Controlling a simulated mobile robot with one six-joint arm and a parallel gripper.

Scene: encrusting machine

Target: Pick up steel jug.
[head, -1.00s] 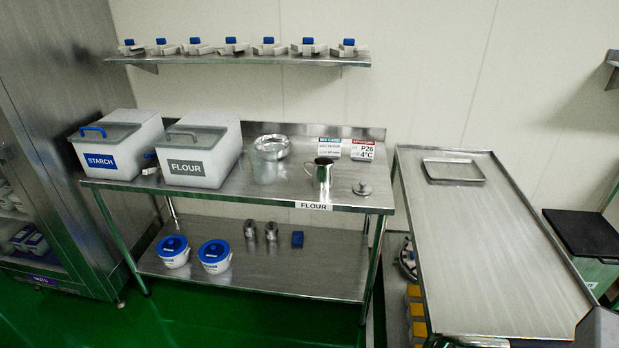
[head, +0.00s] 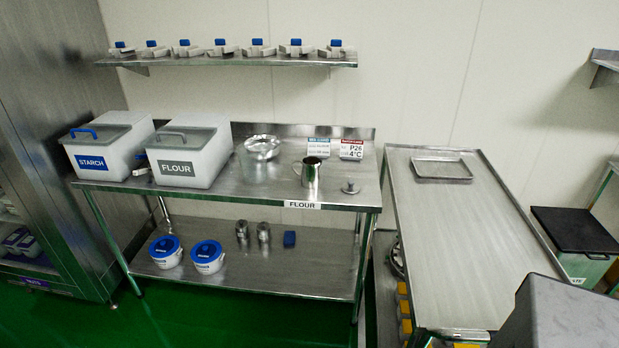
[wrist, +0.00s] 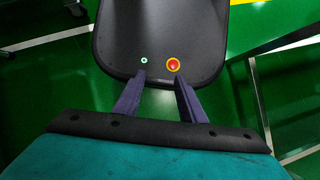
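The steel jug (head: 310,173) stands upright on the steel table (head: 245,192), right of its middle, with its handle on the left side. A small round steel lid-like piece (head: 350,188) lies on the table to its right. My gripper (wrist: 163,105) shows only in the wrist view. Its two dark fingers are apart with nothing between them, above a dark panel with a red button. It is away from the jug, which the wrist view does not show.
The starch bin (head: 105,145) and flour bin (head: 190,150) stand left on the table. A glass-like container (head: 253,165) and stacked steel bowls (head: 263,147) are left of the jug. Cards (head: 317,148) stand behind it. A second steel table (head: 450,240) holds a tray (head: 441,169).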

